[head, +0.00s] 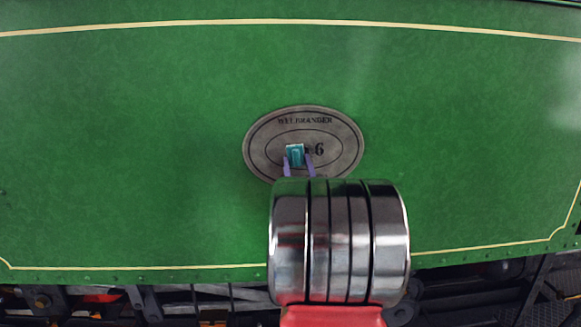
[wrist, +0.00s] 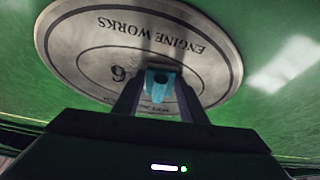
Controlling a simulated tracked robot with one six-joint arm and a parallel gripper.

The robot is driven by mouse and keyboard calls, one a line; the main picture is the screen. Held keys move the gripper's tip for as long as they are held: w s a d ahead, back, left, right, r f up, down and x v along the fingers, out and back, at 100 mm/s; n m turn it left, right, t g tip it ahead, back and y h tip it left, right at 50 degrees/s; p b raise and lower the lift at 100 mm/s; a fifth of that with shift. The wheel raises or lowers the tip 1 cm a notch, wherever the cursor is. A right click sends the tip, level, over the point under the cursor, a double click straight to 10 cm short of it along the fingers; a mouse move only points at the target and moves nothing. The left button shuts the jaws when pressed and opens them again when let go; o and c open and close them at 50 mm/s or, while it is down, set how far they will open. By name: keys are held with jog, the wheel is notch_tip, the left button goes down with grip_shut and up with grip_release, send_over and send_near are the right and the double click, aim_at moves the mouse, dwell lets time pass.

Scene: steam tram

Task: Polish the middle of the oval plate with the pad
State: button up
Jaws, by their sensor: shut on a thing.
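The oval plate (head: 345,142) is dull grey with dark lettering and an inner oval line, fixed on the green panel. It fills the upper part of the wrist view (wrist: 90,50), where its lettering is upside down. My gripper (head: 299,163) has purple fingers shut on the teal pad (head: 295,154). The pad (wrist: 160,84) shows between the fingers in the wrist view, in front of the plate's middle area, beside the figure 6. I cannot tell whether the pad touches the plate. My arm hides the plate's lower edge in the head view.
The green panel (head: 130,130) is broad and clear around the plate, with a cream border line (head: 140,268). Dark machinery (head: 170,303) lies below the panel's riveted lower edge.

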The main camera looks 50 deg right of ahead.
aim_at(335, 155)
jog(key=shift+s+d, duration=0.3)
jog(key=shift+s, duration=0.05)
jog(key=shift+s+d, duration=1.3)
jog(key=shift+s+d, duration=0.15)
jog(key=shift+s, duration=0.05)
jog(key=shift+s+d, duration=0.95)
jog(key=shift+s, duration=0.2)
jog(key=shift+s+d, duration=1.2)
jog(key=shift+s, duration=0.1)
jog(key=shift+f, duration=0.1)
